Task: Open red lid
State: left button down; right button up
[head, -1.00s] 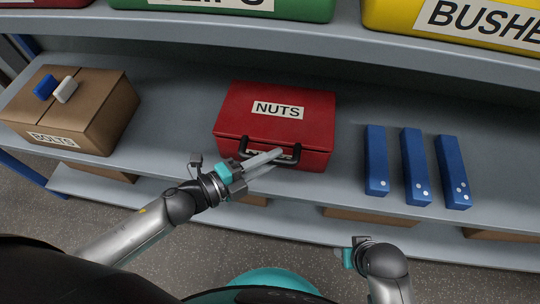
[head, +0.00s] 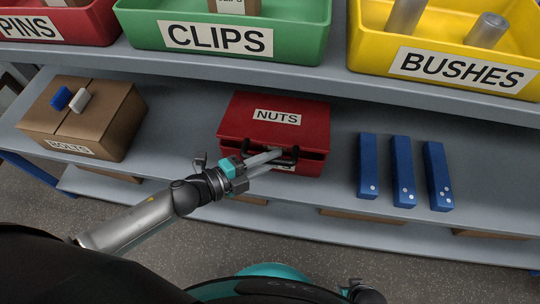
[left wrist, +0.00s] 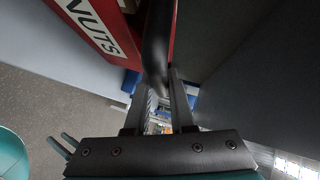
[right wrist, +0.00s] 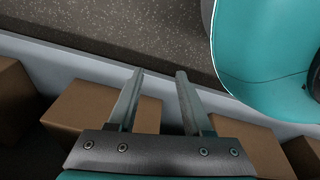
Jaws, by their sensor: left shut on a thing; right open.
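The red box with its red lid (head: 262,112), labelled NUTS, stands on the middle shelf in the head view. A black handle (head: 290,152) is at the lid's front edge, and a dark gap shows under that edge at the right. My left gripper (head: 275,156) is shut on the handle from the front left. In the left wrist view the black handle (left wrist: 157,45) runs between the fingers, with the red NUTS face (left wrist: 90,25) beside it. My right gripper (right wrist: 157,75) is open and empty, low in front of the shelves.
A cardboard BOLTS box (head: 85,120) with a blue and a white piece on top stands left. Three blue blocks (head: 403,172) stand right. Green CLIPS (head: 220,40) and yellow BUSHES (head: 455,70) bins sit on the shelf above. Shelf space beside the red box is bare.

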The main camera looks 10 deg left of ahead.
pick_arm(q)
jog(key=shift+w+r+p, duration=0.15)
jog(key=shift+r+p, duration=0.5)
jog(key=shift+p, duration=0.2)
jog(key=shift+w+r+p, duration=0.1)
jog(key=shift+r+p, duration=0.3)
jog(key=shift+p, duration=0.45)
jog(key=shift+w+r+n+g+p, duration=0.15)
jog(key=shift+r+n+g+p, duration=0.25)
jog(key=shift+p, duration=0.7)
jog(key=w+r+p, duration=0.3)
jog(key=r+p, duration=0.4)
jog(key=p, duration=0.2)
jog(key=shift+w+g+y, duration=0.3)
pick_arm(e)
jog(key=s+a+r+g, duration=0.1)
jog(key=s+a+r, duration=0.1)
jog(key=s+r, duration=0.8)
jog(key=shift+r, duration=0.95)
jog(key=shift+s, duration=0.1)
pick_arm(q)
jog(key=c, duration=0.8)
grip_release()
pick_arm(e)
jog(key=shift+a, duration=0.1)
